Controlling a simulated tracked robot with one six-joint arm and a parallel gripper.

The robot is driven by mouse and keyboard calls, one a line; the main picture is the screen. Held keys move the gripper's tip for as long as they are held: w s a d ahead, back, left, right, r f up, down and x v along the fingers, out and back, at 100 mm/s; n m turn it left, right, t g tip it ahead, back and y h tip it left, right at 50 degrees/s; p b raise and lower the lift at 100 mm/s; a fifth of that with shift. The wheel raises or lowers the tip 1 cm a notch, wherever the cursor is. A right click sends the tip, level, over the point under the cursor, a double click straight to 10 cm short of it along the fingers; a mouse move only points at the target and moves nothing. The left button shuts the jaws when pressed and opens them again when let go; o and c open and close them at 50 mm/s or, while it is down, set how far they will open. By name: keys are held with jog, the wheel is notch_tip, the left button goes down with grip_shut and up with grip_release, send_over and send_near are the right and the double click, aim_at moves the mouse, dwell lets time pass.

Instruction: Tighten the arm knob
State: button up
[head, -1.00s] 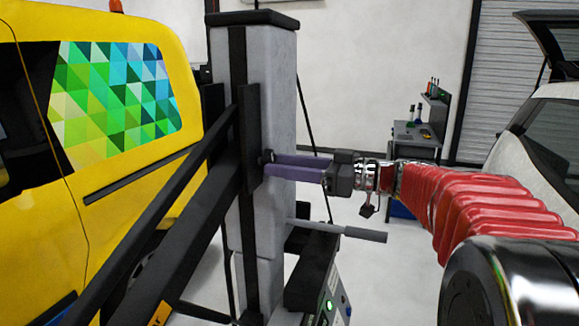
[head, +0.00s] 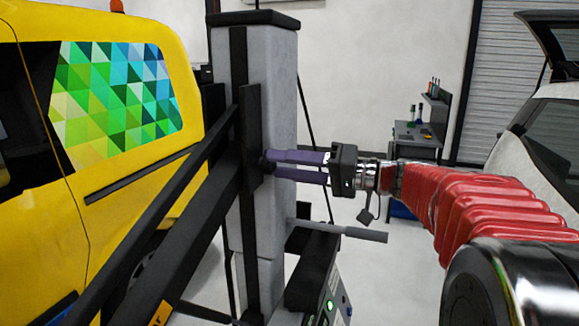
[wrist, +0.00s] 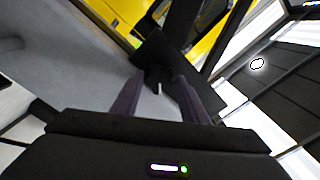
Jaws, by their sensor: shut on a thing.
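The arm knob (head: 267,165) is a small dark knob on the black plate at the front of the grey column. It is mostly hidden by my fingertips in the head view. In the wrist view the dark knob (wrist: 158,75) sits between the finger ends, with a short pale mark just below it. My gripper (head: 272,164) reaches in from the right with its two long purple fingers about level, their tips at the knob. The gripper (wrist: 160,84) is shut on the knob.
The grey column (head: 268,90) carries black slanting arms (head: 185,235) at the left. A grey lever (head: 345,231) sticks out below my gripper, above a dark control box (head: 312,270). A yellow van (head: 130,190) stands left. A white car (head: 535,150) is at the right.

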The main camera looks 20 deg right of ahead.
jog(key=m, duration=0.5)
jog(key=shift+a, duration=0.1)
jog(key=m, duration=0.4)
jog(key=shift+m, duration=0.3)
jog(key=shift+f, duration=0.1)
jog(key=o, duration=1)
jog(key=shift+o, duration=0.3)
jog(key=shift+s+d, duration=0.3)
jog(key=shift+d, duration=0.35)
jog(key=v, duration=1.2)
jog(key=shift+s, duration=0.15)
